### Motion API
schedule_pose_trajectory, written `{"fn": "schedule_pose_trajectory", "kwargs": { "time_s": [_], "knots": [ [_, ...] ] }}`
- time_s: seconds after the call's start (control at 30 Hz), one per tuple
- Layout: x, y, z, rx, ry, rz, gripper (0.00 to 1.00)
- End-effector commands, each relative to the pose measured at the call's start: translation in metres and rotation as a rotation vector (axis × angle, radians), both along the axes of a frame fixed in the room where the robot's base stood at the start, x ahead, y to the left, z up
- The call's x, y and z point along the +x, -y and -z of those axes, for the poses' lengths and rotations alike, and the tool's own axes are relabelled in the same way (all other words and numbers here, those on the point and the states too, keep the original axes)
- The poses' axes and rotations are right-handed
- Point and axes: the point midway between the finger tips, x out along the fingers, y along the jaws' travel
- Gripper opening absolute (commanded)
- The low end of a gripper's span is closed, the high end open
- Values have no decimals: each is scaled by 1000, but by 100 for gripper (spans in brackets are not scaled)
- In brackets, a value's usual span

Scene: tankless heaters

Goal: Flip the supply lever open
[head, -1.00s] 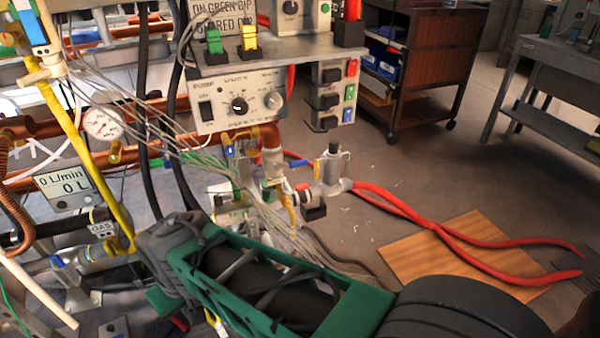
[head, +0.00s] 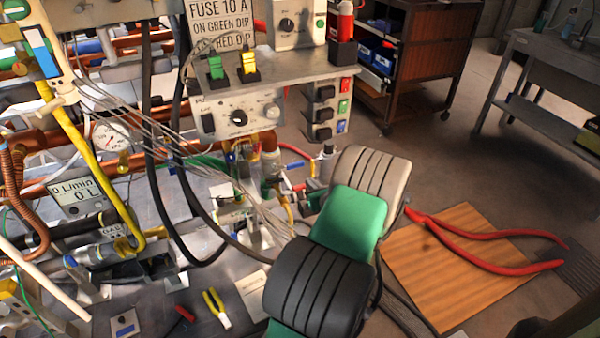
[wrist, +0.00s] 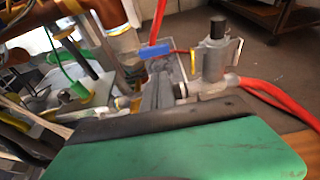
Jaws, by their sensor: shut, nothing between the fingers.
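A small blue lever handle (head: 297,164) sits on the pipework under the control box in the head view. What looks like the same blue handle (wrist: 158,52) shows in the wrist view, left of a grey upright valve fitting (wrist: 212,50). I cannot tell for sure which handle is the supply lever. My gripper (wrist: 157,78) shows in the wrist view as narrow grey fingers, shut and empty. Its tips appear just below the blue handle; contact cannot be told.
A control box (head: 238,119) hangs under a grey shelf above the pipework. Red hoses (head: 480,250) run over a wooden board (head: 440,290) at right. Grey cables and a yellow pipe crowd the left.

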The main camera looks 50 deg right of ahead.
Motion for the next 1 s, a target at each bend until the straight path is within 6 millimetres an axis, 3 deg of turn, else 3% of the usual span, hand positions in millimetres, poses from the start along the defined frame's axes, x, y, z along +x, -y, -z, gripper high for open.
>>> {"fn": "schedule_pose_trajectory", "kwargs": {
  "time_s": [0.23, 0.63, 1.0],
  "knots": [
    [11, 5, 7, -1, -4, -4, 0],
    [73, 41, 32, -3, -4, -6, 0],
    [82, 48, 33, -2, -5, -4, 0]
  ]
}}
